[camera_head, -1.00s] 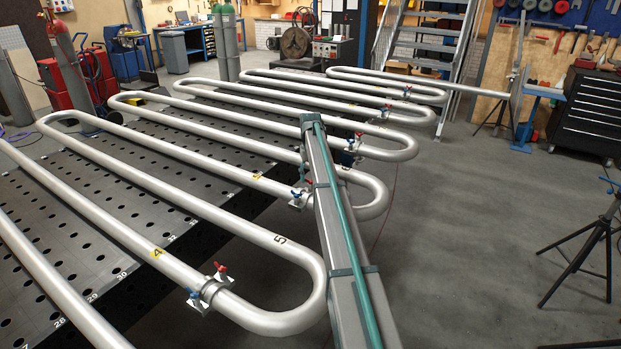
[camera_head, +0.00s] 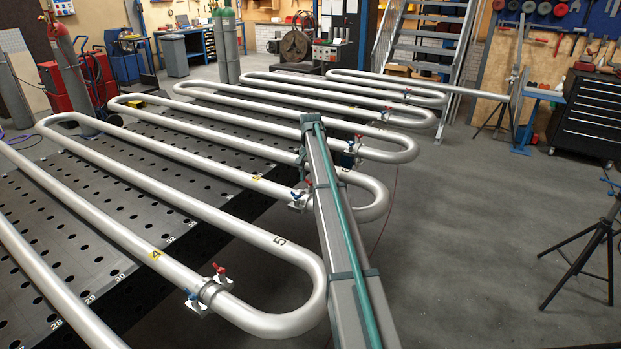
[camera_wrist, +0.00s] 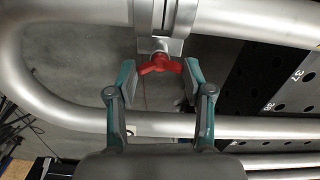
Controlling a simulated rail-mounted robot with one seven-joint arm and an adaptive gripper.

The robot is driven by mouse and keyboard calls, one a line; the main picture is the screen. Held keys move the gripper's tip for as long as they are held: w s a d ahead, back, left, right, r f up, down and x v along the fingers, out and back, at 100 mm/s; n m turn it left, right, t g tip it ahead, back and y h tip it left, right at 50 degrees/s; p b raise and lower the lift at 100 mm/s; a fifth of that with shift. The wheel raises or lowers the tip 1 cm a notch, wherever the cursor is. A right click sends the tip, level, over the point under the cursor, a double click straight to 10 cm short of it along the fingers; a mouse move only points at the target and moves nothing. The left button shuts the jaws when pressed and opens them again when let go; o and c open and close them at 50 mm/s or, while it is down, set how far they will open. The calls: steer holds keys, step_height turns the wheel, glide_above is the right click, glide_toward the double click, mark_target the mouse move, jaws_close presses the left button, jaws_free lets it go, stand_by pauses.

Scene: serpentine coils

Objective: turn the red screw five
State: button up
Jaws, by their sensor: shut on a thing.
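In the wrist view, a red wing-shaped screw (camera_wrist: 160,64) sits below a grey clamp (camera_wrist: 163,20) on a silver pipe. My gripper (camera_wrist: 160,70) has its two teal and grey fingers on either side of the red screw and is shut on it. The contact faces are partly hidden. A nearer clamp there carries another red screw (camera_head: 219,268) and a blue screw (camera_head: 192,294). I cannot read a number beside the held screw.
The serpentine silver pipe (camera_head: 130,187) lies over a perforated dark table (camera_head: 95,215). Further clamps with coloured screws stand along its bends, one with a blue screw (camera_head: 385,114). A black tripod (camera_head: 590,245) stands at right. The floor (camera_head: 460,220) between is clear.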

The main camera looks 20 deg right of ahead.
steer(key=shift+w+r, duration=0.2)
steer(key=shift+r, duration=0.05)
steer(key=o, duration=1.2)
steer(key=shift+s, duration=0.1)
steer(key=shift+c, duration=0.2)
steer(key=shift+f, duration=0.1)
steer(key=shift+s, duration=0.1)
step_height(320, 180, up, 12)
